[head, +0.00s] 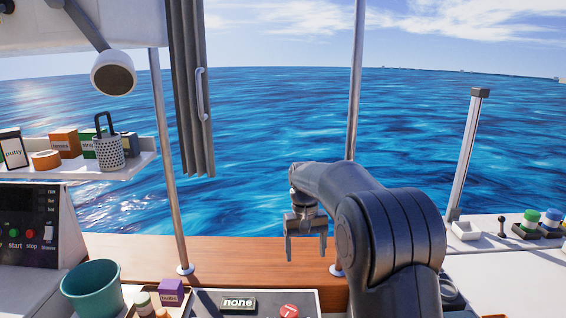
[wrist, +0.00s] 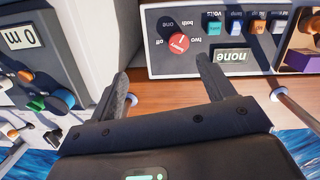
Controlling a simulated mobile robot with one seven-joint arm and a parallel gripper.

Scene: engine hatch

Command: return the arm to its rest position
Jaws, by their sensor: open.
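My gripper (head: 305,248) hangs from my bent arm in the middle right of the head view, fingers pointing down, open and empty. In the wrist view my gripper (wrist: 165,90) shows its two fingers apart, with nothing between them. Beyond them is a grey panel (wrist: 163,58) with a red knob and a label reading "none", seen upside down. The same panel (head: 210,303) is at the bottom of the head view, below and left of my gripper.
A teal bucket (head: 92,290) and small boxes stand at lower left. A shelf (head: 130,168) holds a mesh cup and boxes. Metal poles (head: 168,160) rise from the wooden ledge (head: 225,262); another pole (head: 354,100) stands behind my arm. A control box (head: 35,225) is at far left.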

